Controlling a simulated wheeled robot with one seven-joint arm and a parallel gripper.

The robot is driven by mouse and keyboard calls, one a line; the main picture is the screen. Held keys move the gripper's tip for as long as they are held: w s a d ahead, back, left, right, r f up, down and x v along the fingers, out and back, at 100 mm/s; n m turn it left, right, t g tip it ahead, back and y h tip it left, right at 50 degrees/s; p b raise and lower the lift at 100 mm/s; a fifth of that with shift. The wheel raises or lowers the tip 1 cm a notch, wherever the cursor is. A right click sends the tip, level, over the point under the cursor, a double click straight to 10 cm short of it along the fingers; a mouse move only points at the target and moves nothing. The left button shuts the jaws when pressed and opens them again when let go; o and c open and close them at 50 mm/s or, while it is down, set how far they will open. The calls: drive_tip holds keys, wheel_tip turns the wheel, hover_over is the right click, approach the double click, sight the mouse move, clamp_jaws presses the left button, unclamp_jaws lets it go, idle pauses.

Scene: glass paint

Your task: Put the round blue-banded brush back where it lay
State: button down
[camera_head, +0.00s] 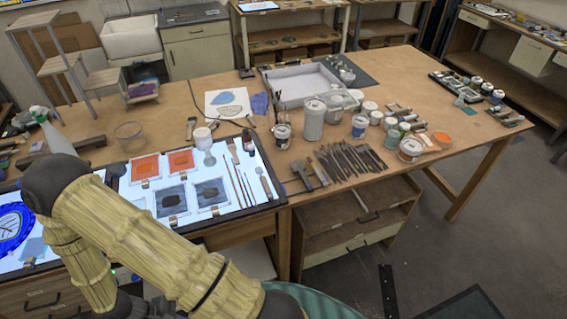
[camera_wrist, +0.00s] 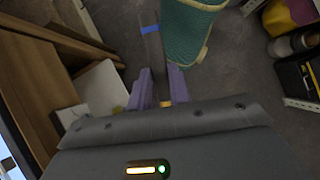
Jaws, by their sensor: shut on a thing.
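My gripper (camera_wrist: 160,74) shows in the wrist view, its two purple fingers shut on a slim greyish brush (camera_wrist: 154,52) with a blue band. The brush points away from the gripper, held in the air over the grey floor. Its far end runs up near the top edge of the picture. In the head view my gripper and the held brush are out of sight; only my arm shows at the lower left. Thin brushes (camera_head: 240,187) lie side by side on the right part of the lit panel (camera_head: 222,222). A row of dark brushes (camera_head: 345,160) lies on the wooden table.
Orange glass squares (camera_head: 145,168) and grey-blue ones (camera_head: 171,201) lie on the panel. A white jar (camera_head: 202,137) and a small dark bottle (camera_head: 247,140) stand at its back edge. Jars (camera_head: 313,120) and a grey tray (camera_head: 290,85) crowd the table (camera_head: 420,68). Its right end has bare wood.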

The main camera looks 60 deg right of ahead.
drive_tip(key=w+a+r+m+t+y+p, duration=0.1)
drive_tip(key=a+r, duration=0.4)
drive_tip(key=a, duration=0.7)
drive_tip(key=m+y, duration=0.1)
drive_tip(key=m, duration=0.1)
drive_tip(key=shift+w+a+r+m, duration=0.15)
drive_tip(key=shift+w+r+m, duration=0.15)
drive_tip(key=shift+w, duration=0.1)
